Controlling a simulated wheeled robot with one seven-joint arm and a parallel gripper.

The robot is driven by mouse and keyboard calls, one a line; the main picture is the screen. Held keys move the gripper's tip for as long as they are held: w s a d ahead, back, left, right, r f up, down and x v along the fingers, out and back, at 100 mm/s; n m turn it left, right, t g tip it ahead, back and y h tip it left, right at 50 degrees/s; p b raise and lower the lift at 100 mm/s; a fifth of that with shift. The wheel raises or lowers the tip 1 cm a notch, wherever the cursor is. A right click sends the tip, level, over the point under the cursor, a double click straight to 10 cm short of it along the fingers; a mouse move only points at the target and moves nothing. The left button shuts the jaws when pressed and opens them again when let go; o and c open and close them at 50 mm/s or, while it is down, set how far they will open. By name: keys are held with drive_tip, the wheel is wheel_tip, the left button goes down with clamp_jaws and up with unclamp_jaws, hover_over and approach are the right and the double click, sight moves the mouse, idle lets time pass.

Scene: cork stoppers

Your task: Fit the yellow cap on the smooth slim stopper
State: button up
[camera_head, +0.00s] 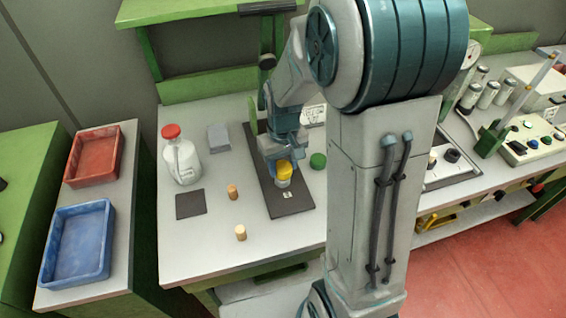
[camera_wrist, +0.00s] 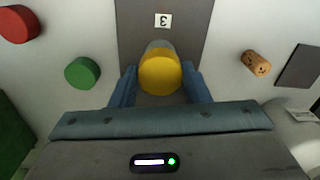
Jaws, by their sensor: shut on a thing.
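The yellow cap (camera_head: 285,168) is between the fingers of my gripper (camera_head: 282,165), over the front part of a dark board (camera_head: 290,200). In the wrist view the cap (camera_wrist: 160,74) shows as a round yellow face between the two blue fingers of my gripper (camera_wrist: 159,70). A pale grey round part (camera_wrist: 160,45) shows directly beyond it; I cannot tell whether they are joined. A pale, plain stopper (camera_head: 240,232) stands upright near the table's front. A darker speckled stopper (camera_head: 232,191) stands behind it and also shows in the wrist view (camera_wrist: 256,63).
A green cap (camera_head: 318,160) lies right of the board. A red cap (camera_wrist: 18,24) shows in the wrist view. A dark square pad (camera_head: 190,204), a white bottle (camera_head: 181,158) and a grey block (camera_head: 218,138) are on the left.

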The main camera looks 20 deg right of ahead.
sight(283, 167)
drive_tip(key=shift+f, duration=0.25)
drive_tip(key=o, duration=1)
drive_tip(key=shift+o, duration=0.2)
wheel_tip(283, 167, up, 14)
drive_tip(key=shift+f, duration=0.1)
drive_tip(key=s+f+m+t, duration=0.1)
drive_tip(key=s+f+t, duration=0.1)
drive_tip(key=s, duration=1.2)
drive_tip(key=shift+m+t, duration=0.4)
drive_tip(key=shift+t, duration=0.1)
